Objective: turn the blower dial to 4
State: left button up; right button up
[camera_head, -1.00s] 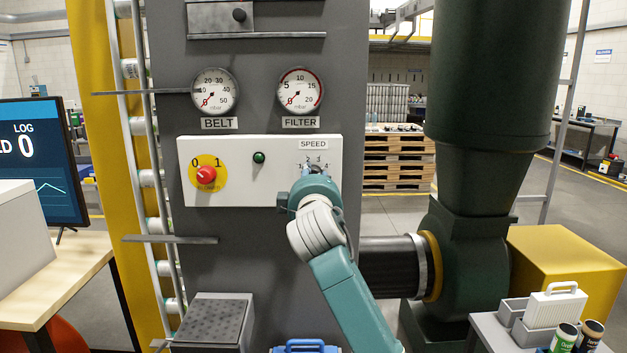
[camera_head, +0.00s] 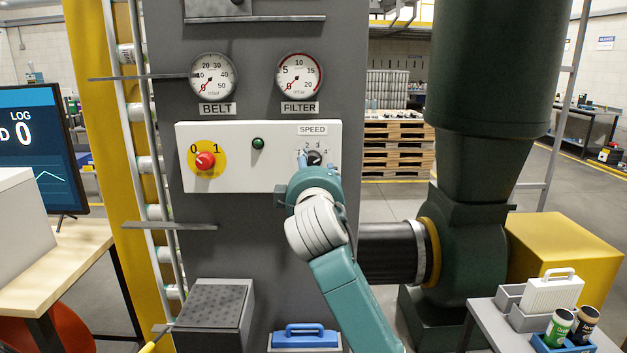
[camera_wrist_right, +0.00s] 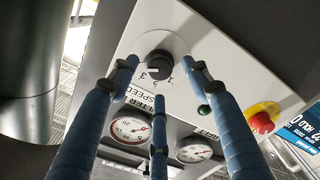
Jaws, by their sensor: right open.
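The blower dial is a round black knob (camera_head: 315,158) under the SPEED label, at the right end of the white control panel (camera_head: 230,180). Small numbers, 2, 3 and 4 among them, surround it; I cannot read its setting for sure. My right gripper (camera_head: 318,164) is at the dial from below, one finger to each side. The right wrist view shows the dial (camera_wrist_right: 157,64) beyond the fingertips of my open right gripper (camera_wrist_right: 158,76). Two fingers flank it and a third lies below; contact cannot be told. My left gripper is out of view.
A red knob on a yellow disc (camera_head: 205,160) and a green button (camera_head: 258,143) share the panel. BELT (camera_head: 214,78) and FILTER (camera_head: 299,76) gauges sit above. A grey box (camera_head: 212,310) juts out below. A large dark green blower (camera_head: 470,230) stands right.

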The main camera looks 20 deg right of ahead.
jog(key=v, duration=0.8)
jog(key=shift+s, duration=0.2)
jog(key=shift+a, duration=0.1)
